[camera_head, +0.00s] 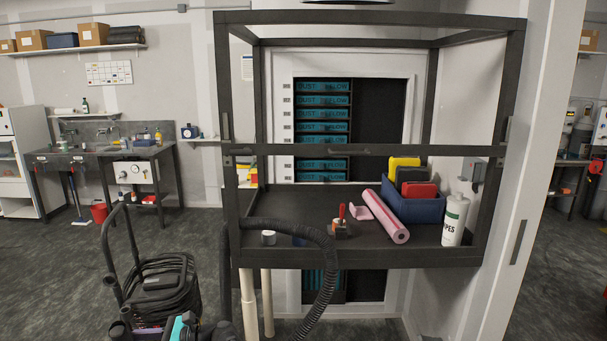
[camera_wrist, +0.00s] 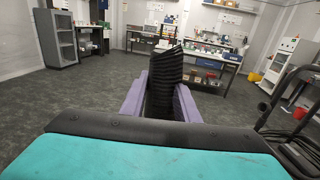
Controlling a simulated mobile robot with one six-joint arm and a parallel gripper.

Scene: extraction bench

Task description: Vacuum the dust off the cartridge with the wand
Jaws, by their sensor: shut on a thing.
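My gripper (camera_wrist: 160,102) shows its two purple fingers in the wrist view, shut on a black ribbed piece (camera_wrist: 166,75). This piece looks like part of the wand; its far end is not clear. Several teal-faced cartridges (camera_head: 323,127) marked with dust lettering are stacked in the rack behind the black frame. A black ribbed hose (camera_head: 325,262) hangs in an arc over the bench's front edge.
The black bench top (camera_head: 290,205) holds a blue bin (camera_head: 418,210), a pink roll (camera_head: 392,222), a white wipes canister (camera_head: 455,222) and a red-handled tool (camera_head: 341,218). A frame crossbar (camera_head: 370,151) spans the front of the rack. A black wheeled machine (camera_head: 160,285) stands at lower left. Open floor lies beyond it.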

